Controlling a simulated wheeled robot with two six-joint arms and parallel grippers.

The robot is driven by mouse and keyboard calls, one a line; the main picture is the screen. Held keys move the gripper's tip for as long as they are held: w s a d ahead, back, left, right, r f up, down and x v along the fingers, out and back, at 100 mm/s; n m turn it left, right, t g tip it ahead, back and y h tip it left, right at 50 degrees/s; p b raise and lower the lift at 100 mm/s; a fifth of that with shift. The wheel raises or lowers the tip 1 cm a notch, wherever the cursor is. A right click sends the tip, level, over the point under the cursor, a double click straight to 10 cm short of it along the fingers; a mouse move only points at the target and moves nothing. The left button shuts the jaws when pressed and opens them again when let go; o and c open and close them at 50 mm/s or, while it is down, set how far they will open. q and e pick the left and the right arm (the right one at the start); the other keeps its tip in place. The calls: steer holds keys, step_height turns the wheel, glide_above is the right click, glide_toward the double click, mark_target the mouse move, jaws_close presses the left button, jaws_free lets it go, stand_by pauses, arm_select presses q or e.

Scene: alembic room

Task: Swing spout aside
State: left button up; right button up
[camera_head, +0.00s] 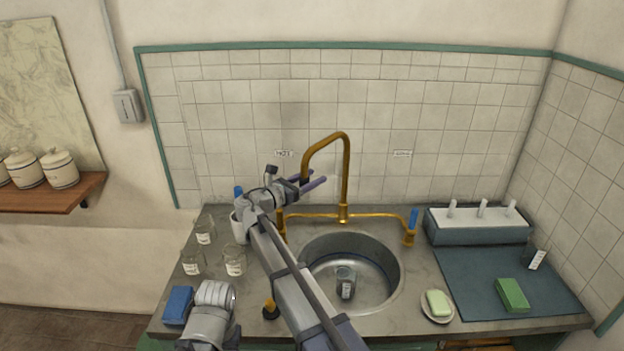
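The spout (347,165) is a brass gooseneck rising from the tap's crossbar behind the sink (395,290). It arches to the left, and its outlet end points down beside my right gripper. My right gripper (312,178) reaches up from the bottom of the view. Its two purple fingers are spread apart around the outlet end; I cannot tell whether either finger touches it. The blue-handled tap (412,222) stands at the right end of the crossbar. Part of my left arm shows at the bottom left, but its gripper is not visible.
A glass beaker (345,284) stands in the sink. More labelled glassware (235,262) stands left of the sink, near a blue sponge (178,305). A soap dish (437,312), a green sponge (512,295) and a blue-grey mat (470,285) lie to the right.

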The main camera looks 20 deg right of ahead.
steer(key=shift+o, duration=0.6)
steer(key=v, duration=0.7)
steer(key=shift+s+a, duration=0.15)
steer(key=shift+a, duration=0.2)
